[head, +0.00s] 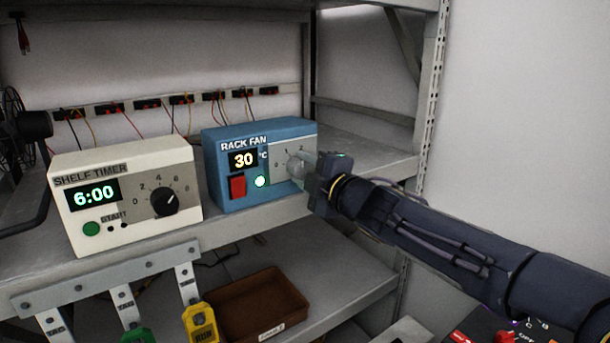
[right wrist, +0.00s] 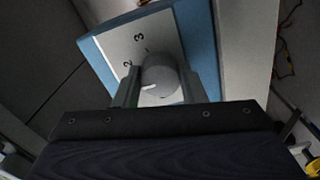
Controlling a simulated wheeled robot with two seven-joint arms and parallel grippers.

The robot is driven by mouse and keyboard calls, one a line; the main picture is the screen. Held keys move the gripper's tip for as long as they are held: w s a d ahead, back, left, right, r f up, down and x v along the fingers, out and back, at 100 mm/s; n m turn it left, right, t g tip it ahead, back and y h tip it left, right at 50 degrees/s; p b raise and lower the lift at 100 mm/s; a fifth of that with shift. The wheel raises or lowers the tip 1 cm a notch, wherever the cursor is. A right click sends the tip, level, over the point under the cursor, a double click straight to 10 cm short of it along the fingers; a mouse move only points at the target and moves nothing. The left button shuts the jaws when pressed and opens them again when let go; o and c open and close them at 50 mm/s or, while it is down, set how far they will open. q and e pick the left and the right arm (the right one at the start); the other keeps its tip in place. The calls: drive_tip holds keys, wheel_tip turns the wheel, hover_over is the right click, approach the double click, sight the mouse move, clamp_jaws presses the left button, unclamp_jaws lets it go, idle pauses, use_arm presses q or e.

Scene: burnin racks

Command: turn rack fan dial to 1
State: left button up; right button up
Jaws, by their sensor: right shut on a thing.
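The rack fan unit (head: 228,198) is a blue box on the shelf, with a display reading 30 °C, a red switch (head: 238,187) and a lit green lamp (head: 260,181). Its grey dial (head: 296,167) sits on a pale scale plate at the right of its face. My right gripper (head: 309,171) is at the dial, partly covering the scale. In the right wrist view the fingers are on both sides of the dial (right wrist: 160,76), shut on it. A white pointer mark shows on the dial; the 2 and 3 are readable, but the number it points at is hidden. My left gripper is not in view.
The cream shelf timer (head: 120,232), reading 6:00, stands left of the fan unit with a black dial. A brown tray (head: 258,306) lies on the lower shelf. Hanging tags (head: 201,323) are at the front left. A metal upright (head: 430,110) stands at the right.

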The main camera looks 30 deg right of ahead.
drive_tip(key=shift+n+b, duration=0.45)
drive_tip(key=shift+n, duration=1.75)
drive_tip(key=o, duration=1)
drive_tip(key=shift+s, duration=0.1)
drive_tip(key=s+p, duration=0.2)
drive_tip(key=s, duration=0.5)
drive_tip(key=shift+s+d, duration=0.3)
drive_tip(key=shift+s, duration=0.05)
